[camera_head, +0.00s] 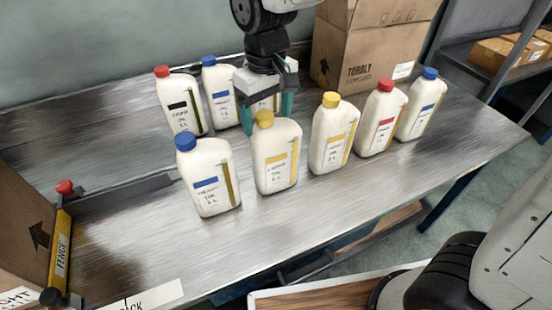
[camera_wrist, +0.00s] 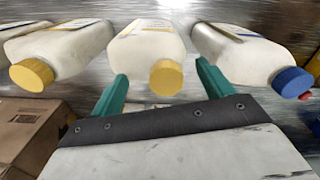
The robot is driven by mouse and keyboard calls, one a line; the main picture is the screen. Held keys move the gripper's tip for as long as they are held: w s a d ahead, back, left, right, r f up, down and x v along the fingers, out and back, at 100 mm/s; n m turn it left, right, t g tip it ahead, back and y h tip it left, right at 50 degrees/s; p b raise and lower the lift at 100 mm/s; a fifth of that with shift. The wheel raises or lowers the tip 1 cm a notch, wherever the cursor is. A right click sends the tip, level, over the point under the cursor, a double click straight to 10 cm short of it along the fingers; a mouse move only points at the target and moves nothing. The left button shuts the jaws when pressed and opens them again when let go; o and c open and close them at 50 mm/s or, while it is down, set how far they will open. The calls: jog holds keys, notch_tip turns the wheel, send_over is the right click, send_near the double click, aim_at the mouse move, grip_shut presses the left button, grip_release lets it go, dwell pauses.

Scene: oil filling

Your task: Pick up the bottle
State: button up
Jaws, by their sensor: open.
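A white bottle with a yellow cap and yellow label (camera_head: 275,158) stands upright in the front row on the metal table. My gripper (camera_head: 267,113) is open, pointing down, just behind this bottle's cap. In the wrist view the same bottle (camera_wrist: 150,45) lies between and beyond the two green fingers (camera_wrist: 163,75), with its cap facing the camera. No grip on it shows. A white patch with a label between the fingers in the head view is partly hidden; I cannot tell which bottle it belongs to.
A blue-capped bottle (camera_head: 210,178) stands left; yellow-capped (camera_head: 332,135), red-capped (camera_head: 380,122) and blue-capped (camera_head: 417,108) bottles stand right. Red-capped (camera_head: 182,105) and blue-capped (camera_head: 221,97) bottles stand behind left. A cardboard box (camera_head: 365,45) is behind. The table's front (camera_head: 300,225) is clear.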

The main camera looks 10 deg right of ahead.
jog(key=shift+f, duration=0.2)
jog(key=c, duration=1.5)
jog(key=shift+s, duration=0.1)
jog(key=shift+c, duration=1)
jog(key=shift+f, duration=0.1)
jog(key=shift+d, duration=0.1)
